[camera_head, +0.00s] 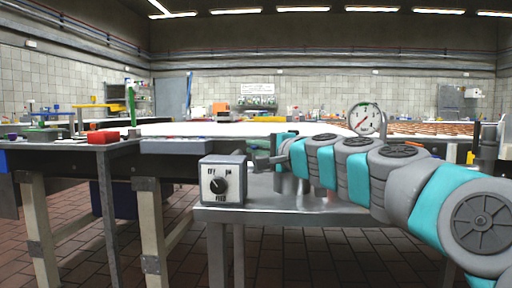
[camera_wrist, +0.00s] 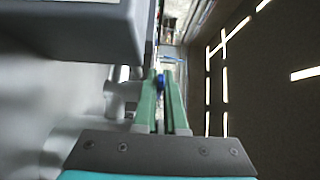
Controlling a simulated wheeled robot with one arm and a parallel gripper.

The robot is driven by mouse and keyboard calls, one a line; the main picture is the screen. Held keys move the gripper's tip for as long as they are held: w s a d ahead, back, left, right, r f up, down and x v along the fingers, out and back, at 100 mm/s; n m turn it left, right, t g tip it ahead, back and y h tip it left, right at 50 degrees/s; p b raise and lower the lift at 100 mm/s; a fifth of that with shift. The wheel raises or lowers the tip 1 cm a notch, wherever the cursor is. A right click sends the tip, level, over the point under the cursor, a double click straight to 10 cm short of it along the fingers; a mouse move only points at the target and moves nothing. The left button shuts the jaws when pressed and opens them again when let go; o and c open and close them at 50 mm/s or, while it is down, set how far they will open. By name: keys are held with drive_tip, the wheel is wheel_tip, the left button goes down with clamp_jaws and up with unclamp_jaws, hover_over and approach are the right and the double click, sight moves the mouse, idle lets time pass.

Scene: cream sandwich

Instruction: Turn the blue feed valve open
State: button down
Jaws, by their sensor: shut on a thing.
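In the wrist view my gripper (camera_wrist: 167,88) shows two green fingers close together. A small blue piece (camera_wrist: 160,82) shows between their tips, most likely part of the blue feed valve. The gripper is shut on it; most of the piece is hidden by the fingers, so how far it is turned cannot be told. In the head view my gripper (camera_head: 262,162) is at the end of the arm, just right of a grey control box. The valve cannot be made out there.
The grey control box (camera_head: 223,180) with a black knob (camera_head: 218,185) stands on the metal table (camera_head: 310,213) close by the gripper. A round gauge (camera_head: 366,119) rises behind the arm. A red block (camera_head: 103,137) lies on the left table.

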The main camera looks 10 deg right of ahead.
drive_tip(key=shift+w+a+r+m+t+h+p, duration=0.1)
drive_tip(key=shift+a+m+t+h+p, duration=0.15)
drive_tip(key=shift+m+h+p, duration=0.35)
drive_tip(key=shift+w+a+f+m+t+h+p, duration=0.15)
drive_tip(key=shift+a+m+t+h, duration=0.2)
drive_tip(key=shift+h, duration=0.6)
drive_tip(key=shift+w+a+r+m+t+h+p, duration=0.15)
drive_tip(key=shift+m+h+p, duration=0.25)
drive_tip(key=shift+m+h, duration=0.25)
drive_tip(key=shift+a+m+h+p, duration=0.1)
drive_tip(key=shift+m+h+p, duration=0.35)
drive_tip(key=shift+h, duration=0.45)
drive_tip(key=shift+f, duration=0.2)
drive_tip(key=c, duration=1)
unclamp_jaws()
drive_tip(key=shift+d+f+b, duration=0.1)
drive_tip(key=shift+d+b, duration=0.1)
drive_tip(key=shift+b, duration=0.2)
